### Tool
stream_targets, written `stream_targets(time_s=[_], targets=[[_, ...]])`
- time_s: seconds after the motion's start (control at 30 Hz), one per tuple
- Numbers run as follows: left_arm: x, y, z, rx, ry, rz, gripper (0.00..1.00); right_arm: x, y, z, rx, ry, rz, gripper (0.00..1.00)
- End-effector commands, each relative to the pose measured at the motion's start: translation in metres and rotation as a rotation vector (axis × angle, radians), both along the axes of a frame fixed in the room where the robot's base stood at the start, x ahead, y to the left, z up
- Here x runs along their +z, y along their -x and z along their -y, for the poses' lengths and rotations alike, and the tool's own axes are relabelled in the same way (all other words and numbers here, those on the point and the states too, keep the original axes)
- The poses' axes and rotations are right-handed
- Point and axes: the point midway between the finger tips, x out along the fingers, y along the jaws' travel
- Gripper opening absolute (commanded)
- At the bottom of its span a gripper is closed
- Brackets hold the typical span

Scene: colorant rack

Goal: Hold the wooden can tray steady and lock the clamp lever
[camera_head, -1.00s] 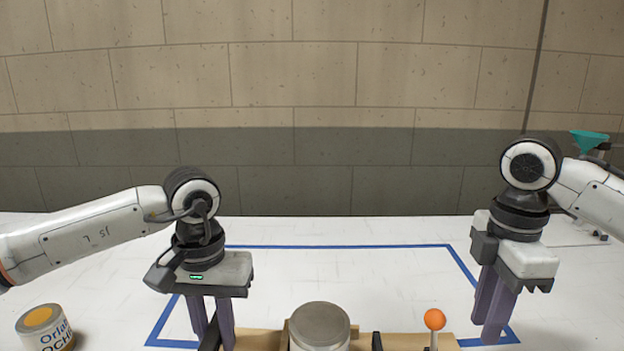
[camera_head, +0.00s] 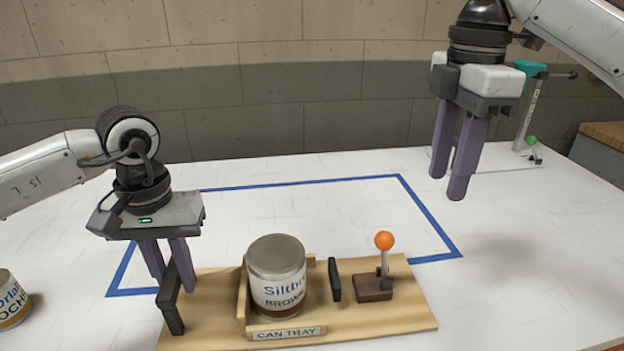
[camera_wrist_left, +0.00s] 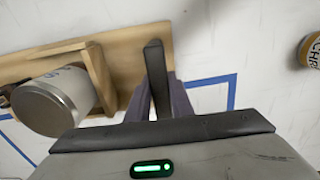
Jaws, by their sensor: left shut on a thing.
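The wooden can tray (camera_head: 400,318) lies at the front of the table, labelled "CAN TRAY". A can (camera_head: 277,277) labelled "Siltbr… BROWN" stands upright in it. The clamp lever (camera_head: 385,264) has an orange ball knob and stands upright on a brown block (camera_head: 374,287), with a black pad (camera_head: 335,279) between it and the can. My left gripper (camera_head: 168,290) is shut on the black handle (camera_head: 169,300) at the tray's left end; the left wrist view also shows this handle (camera_wrist_left: 157,80) between the fingers. My right gripper (camera_head: 449,186) is raised above the table, its fingers apart and empty, behind and right of the lever.
Another can (camera_head: 12,300) labelled "OCHRE" stands at the far left, partly cut off. A blue tape outline (camera_head: 420,205) marks the table behind the tray. A stand with a teal funnel (camera_head: 530,69) and a green knob (camera_head: 531,140) is at the back right.

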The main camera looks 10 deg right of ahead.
Motion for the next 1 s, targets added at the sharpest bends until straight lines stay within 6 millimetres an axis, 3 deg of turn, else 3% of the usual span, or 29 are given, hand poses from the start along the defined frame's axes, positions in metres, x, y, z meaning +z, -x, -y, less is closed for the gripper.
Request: stream_targets(time_s=[0.17, 0.53, 0.77, 1.0], targets=[[0.0, 0.0, 0.0, 0.0, 0.0, 0.0, 0.0, -0.008, 0.0, -0.017, -0.101, 0.016, 0.01, 0.36], [0.0, 0.0, 0.0, 0.0, 0.0, 0.001, 0.0, -0.031, 0.004, -0.071, -0.501, 0.031, 0.066, 0.36], [0.0, 0.0, 0.0, 0.0, 0.0, 0.001, 0.0, -0.044, 0.004, -0.079, -0.579, 0.028, 0.076, 0.36], [0.0, 0.0, 0.0, 0.0, 0.0, 0.001, 0.0, -0.086, 0.002, -0.076, -0.579, 0.029, 0.073, 0.36]])
